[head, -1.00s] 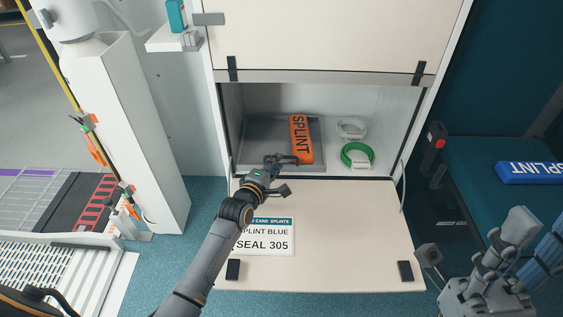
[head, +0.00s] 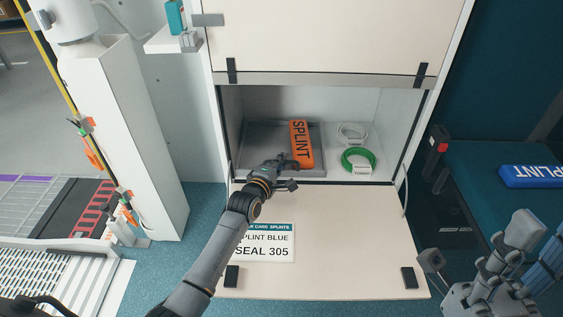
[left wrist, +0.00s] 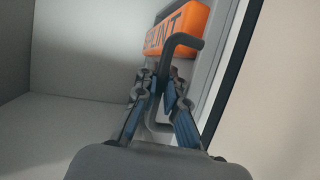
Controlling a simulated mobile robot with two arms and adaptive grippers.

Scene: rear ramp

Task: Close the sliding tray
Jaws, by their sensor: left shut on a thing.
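The grey sliding tray (head: 262,130) is in the lower bay of the white cabinet, on its left side. An orange splint (head: 301,141) lies on the tray's right part; it also shows in the left wrist view (left wrist: 192,20). My left gripper (head: 290,164) is at the tray's front edge, just below the splint. In the left wrist view, the fingers of my left gripper (left wrist: 164,88) are shut on a dark bent handle (left wrist: 183,42) at the tray's edge. The gripper hides part of that edge.
A green coil (head: 350,162) and a white coil (head: 352,130) lie right of the tray. The lowered flap (head: 345,235) with a label card (head: 264,243) spans below the bay. A blue splint (head: 530,176) lies on the bench at right.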

